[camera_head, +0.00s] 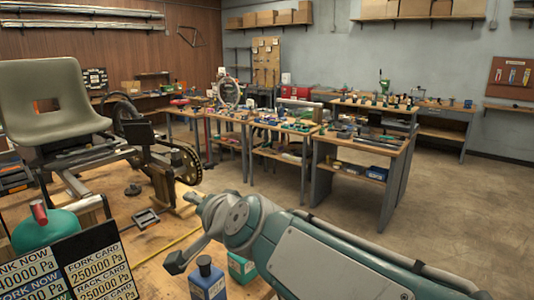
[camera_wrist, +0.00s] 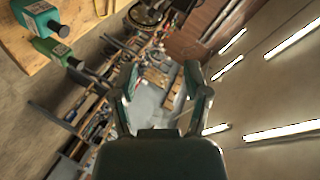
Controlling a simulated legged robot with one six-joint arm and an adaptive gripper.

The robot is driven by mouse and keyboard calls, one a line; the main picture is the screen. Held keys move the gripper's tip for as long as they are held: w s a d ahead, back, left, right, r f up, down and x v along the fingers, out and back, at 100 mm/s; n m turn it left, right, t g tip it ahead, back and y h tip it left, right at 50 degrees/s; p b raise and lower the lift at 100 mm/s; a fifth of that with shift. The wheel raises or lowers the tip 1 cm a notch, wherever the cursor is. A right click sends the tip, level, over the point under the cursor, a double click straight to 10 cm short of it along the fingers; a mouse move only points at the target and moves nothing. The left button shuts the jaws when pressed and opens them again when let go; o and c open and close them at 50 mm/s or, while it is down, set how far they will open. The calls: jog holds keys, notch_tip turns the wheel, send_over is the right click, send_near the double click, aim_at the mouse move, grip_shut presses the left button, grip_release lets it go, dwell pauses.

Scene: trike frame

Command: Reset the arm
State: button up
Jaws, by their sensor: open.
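My gripper (camera_wrist: 160,72) shows in the wrist view with its two fingers spread apart. Nothing is between the fingertips, only the distant room behind them. In the head view my grey-green arm reaches in from the lower right, above the wooden table's (camera_head: 150,238) near right part. Its far end has prong-like parts, and I cannot tell from that view how the fingers stand.
The trike frame with its grey seat (camera_head: 52,98) stands at the left. A teal rounded container (camera_head: 45,230) and a black pressure card sign (camera_head: 75,270) are at the lower left. Several workbenches with parts (camera_head: 365,145) stand beyond. The floor (camera_head: 450,215) at the right is clear.

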jog(key=s+d+f+n+g+h, duration=0.1)
jog(key=s+d+f+h, duration=0.2)
jog(key=d, duration=0.6)
jog(key=s+d+f+n+g+h, duration=0.2)
jog(key=s+d+f+h, duration=0.1)
jog(key=s+d+f, duration=0.5)
jog(key=s+d+f+n+g+h, duration=0.1)
jog(key=s+d+f, duration=0.4)
jog(key=d, duration=0.6)
jog(key=shift+s+f+n+g+h, duration=0.3)
jog(key=shift+s+g+h, duration=0.4)
jog(key=shift+s+h, duration=0.25)
jog(key=shift+w, duration=0.1)
